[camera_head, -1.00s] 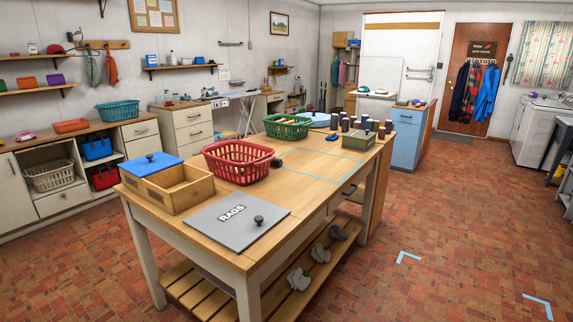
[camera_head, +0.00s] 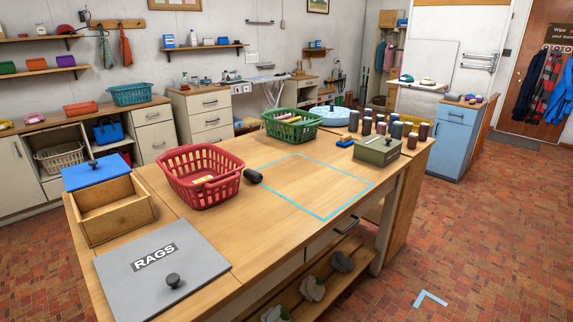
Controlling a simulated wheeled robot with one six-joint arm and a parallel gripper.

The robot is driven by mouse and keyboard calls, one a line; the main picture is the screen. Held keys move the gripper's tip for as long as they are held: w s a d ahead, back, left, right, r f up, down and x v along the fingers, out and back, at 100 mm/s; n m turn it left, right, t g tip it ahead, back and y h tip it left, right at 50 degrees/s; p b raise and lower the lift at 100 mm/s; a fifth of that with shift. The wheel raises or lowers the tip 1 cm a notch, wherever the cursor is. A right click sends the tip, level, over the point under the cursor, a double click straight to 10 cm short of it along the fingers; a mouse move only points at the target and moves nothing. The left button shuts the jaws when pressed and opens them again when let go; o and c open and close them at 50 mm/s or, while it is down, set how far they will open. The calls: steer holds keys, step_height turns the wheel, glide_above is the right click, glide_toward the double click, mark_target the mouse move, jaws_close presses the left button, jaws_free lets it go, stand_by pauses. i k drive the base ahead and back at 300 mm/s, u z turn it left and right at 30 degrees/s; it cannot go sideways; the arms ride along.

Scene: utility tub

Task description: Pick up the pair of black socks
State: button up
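A small black rolled bundle (camera_head: 253,176), which looks like the pair of black socks, lies on the wooden table (camera_head: 270,215). It is just right of the red basket (camera_head: 201,177), close to its side; I cannot tell whether they touch. It lies left of the blue taped square (camera_head: 320,186). My gripper is not in view.
A grey RAGS lid (camera_head: 160,262) and an open wooden box (camera_head: 113,212) with a blue lid are at the table's left. A green basket (camera_head: 292,126), several dark spools (camera_head: 382,128) and a grey-green box (camera_head: 377,149) stand at the back. The taped square is clear.

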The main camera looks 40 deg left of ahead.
mark_target(251, 174)
steer(key=u, duration=0.15)
steer(key=i, duration=1.4)
steer(key=u, duration=0.95)
steer(key=i, duration=0.85)
steer(key=u, duration=1.5)
steer(key=i, duration=0.6)
steer(key=u, duration=0.35)
